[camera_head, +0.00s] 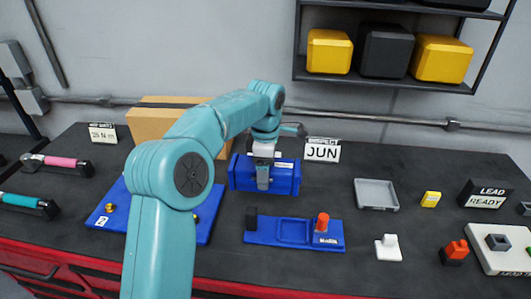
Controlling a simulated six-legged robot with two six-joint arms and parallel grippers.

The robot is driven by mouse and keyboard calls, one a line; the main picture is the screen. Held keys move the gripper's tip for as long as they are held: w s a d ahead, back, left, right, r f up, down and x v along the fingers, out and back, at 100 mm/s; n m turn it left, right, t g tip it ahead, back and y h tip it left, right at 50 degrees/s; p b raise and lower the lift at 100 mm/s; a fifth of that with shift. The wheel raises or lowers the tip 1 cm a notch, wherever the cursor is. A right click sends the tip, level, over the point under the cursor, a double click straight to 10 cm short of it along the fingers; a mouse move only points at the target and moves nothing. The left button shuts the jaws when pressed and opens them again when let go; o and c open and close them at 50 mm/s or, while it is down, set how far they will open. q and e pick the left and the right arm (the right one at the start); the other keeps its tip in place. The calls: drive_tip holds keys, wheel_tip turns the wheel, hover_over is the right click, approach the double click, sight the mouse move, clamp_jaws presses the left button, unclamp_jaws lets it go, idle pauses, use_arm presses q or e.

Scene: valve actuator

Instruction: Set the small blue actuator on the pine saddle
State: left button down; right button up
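A blue box-shaped actuator (285,178) with a pale label on its upper edge is near the middle of the view. My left gripper (263,178) points down over it, with one finger across its front face. The other finger is hidden behind. The gripper looks shut on the actuator; whether the actuator is clear of the bench is hard to tell. A tan, wood-coloured box (150,122) with a dark band on top stands behind my arm, partly hidden; I cannot tell whether it is the pine saddle. My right gripper is not in view.
A blue base plate (120,221) with brass knobs is partly behind my arm. A blue fixture (262,231) with a red knob lies in front of the actuator. A grey tray (376,196), white block (388,247) and yellow block (430,199) are at the right. A shelf (380,83) overhangs behind.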

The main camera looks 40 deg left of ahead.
use_arm(q)
drive_tip(key=f, duration=0.2)
drive_tip(key=shift+s+d+f, duration=0.1)
drive_tip(key=shift+s+f, duration=0.15)
drive_tip(key=shift+f, duration=0.15)
drive_tip(key=f, duration=0.4)
drive_tip(key=shift+w+p, duration=0.3)
drive_tip(key=shift+p, duration=0.05)
drive_tip(key=shift+s+f, duration=0.2)
drive_tip(key=shift+f, duration=0.1)
